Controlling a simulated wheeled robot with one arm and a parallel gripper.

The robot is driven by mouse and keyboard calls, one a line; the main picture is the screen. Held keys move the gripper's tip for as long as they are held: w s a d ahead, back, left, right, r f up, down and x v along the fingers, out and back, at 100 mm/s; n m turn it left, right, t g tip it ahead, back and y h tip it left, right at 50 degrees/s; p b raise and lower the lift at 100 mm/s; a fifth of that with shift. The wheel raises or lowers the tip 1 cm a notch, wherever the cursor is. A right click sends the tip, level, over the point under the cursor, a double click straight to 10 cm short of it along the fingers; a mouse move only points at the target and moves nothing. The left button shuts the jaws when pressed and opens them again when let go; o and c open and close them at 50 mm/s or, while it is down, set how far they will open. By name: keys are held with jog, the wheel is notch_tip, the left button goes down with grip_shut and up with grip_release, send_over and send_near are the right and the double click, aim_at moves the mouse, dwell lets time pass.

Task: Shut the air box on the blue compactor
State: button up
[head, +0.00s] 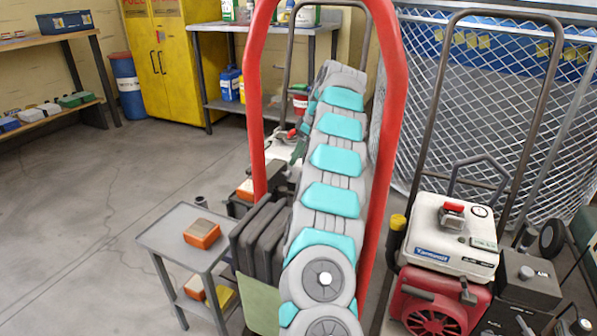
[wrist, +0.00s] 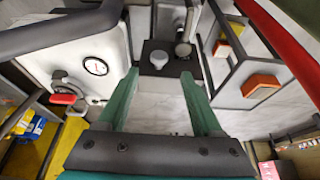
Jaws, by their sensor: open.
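No blue compactor body shows clearly; my grey and teal arm covers much of the machine behind it in the head view. Part of a white tank top (head: 283,149) with a red cap shows there beside the arm. In the wrist view, a white tank (wrist: 95,65) with a round gauge and red-handled cap is at left. A dark box (wrist: 160,66) with round grey fittings is at top centre, beyond my fingertips. I cannot tell whether it is the air box or how its lid stands. My gripper (wrist: 159,76) is open, with nothing between its green fingers; the head view hides it.
A red tubular handle (head: 394,85) rises around my arm. A red and white machine (head: 440,235) stands at right. A small grey cart (head: 165,238) with an orange block (head: 202,234) stands at left. A yellow cabinet (head: 165,60) is behind. The left floor is clear.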

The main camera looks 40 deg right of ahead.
aim_at(290, 172)
jog(key=shift+x, duration=4.05)
jog(key=shift+c, duration=0.4)
grip_shut()
